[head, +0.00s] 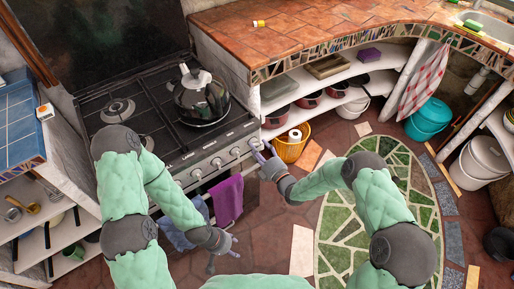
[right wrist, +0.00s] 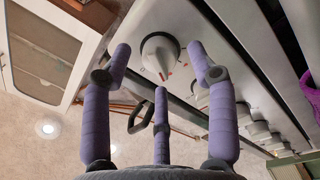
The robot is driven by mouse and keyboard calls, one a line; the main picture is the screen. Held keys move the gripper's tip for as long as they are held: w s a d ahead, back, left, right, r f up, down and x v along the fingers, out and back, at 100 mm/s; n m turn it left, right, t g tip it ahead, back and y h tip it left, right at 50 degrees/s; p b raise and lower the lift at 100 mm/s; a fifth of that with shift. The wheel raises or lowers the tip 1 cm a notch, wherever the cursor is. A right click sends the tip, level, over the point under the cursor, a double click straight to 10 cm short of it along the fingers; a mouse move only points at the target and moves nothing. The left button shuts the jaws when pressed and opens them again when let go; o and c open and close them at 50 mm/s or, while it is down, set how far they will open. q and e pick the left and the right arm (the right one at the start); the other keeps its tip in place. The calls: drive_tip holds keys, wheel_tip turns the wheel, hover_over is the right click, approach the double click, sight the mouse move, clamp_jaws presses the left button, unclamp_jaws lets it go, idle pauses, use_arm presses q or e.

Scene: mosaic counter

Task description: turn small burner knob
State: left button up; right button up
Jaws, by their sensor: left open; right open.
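The stove (head: 165,95) has a row of round knobs along its front panel. The rightmost knob (head: 254,144) is beside the fingertips of my right gripper (head: 263,152). In the right wrist view this pale knob (right wrist: 160,52), with red marks near it, lies between the spread purple fingers of my right gripper (right wrist: 159,62). The fingers are open and do not appear closed on the knob. My left gripper (head: 223,251) is open and empty, low in front of the stove. Which knob serves the small burner cannot be told.
A dark kettle (head: 200,97) stands on the stove. A purple towel (head: 227,199) and a blue towel (head: 186,228) hang at the stove front. The green mosaic floor (head: 340,218) is clear.

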drive_tip(key=v, duration=1.1)
use_arm(q)
clamp_jaws()
idle(1.0)
